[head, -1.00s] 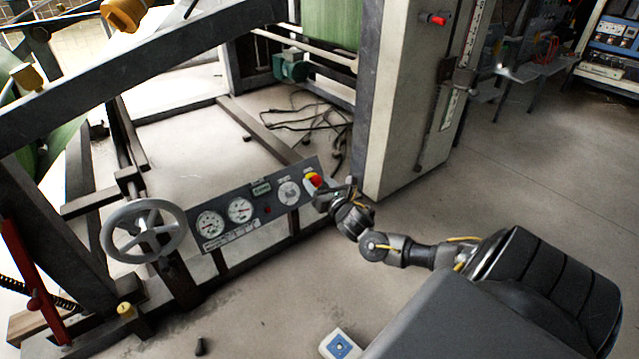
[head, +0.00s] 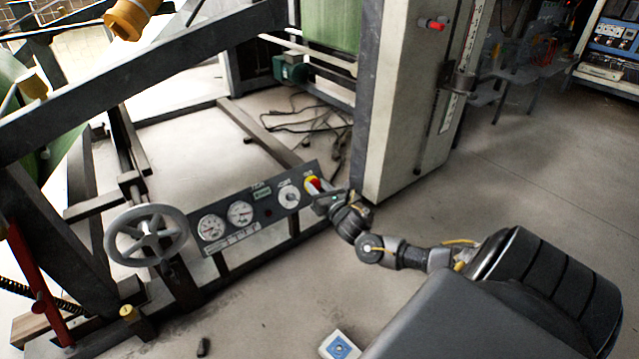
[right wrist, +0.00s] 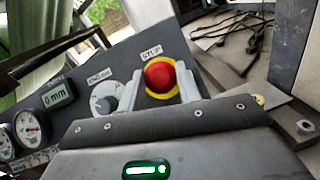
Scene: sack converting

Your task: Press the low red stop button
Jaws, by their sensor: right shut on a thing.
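The low red stop button (head: 314,185) sits in a yellow ring at the right end of a dark tilted gauge panel (head: 266,215). In the right wrist view, the red button (right wrist: 160,77) lies under a STOP label, with one grey finger on each side of it. My right gripper (head: 325,198) comes in from the right at that end of the panel. Its jaws (right wrist: 160,90) are shut on the button, around its sides. The lower part of the yellow ring is close to the gripper's front edge. My left gripper is not in view.
A grey handwheel (head: 147,235) stands left of the panel. A tall pale cabinet (head: 405,100) with another, higher red button (head: 436,25) rises behind my right gripper. Cables (head: 300,115) lie on the floor behind. A white box with a blue face (head: 340,346) is at the bottom.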

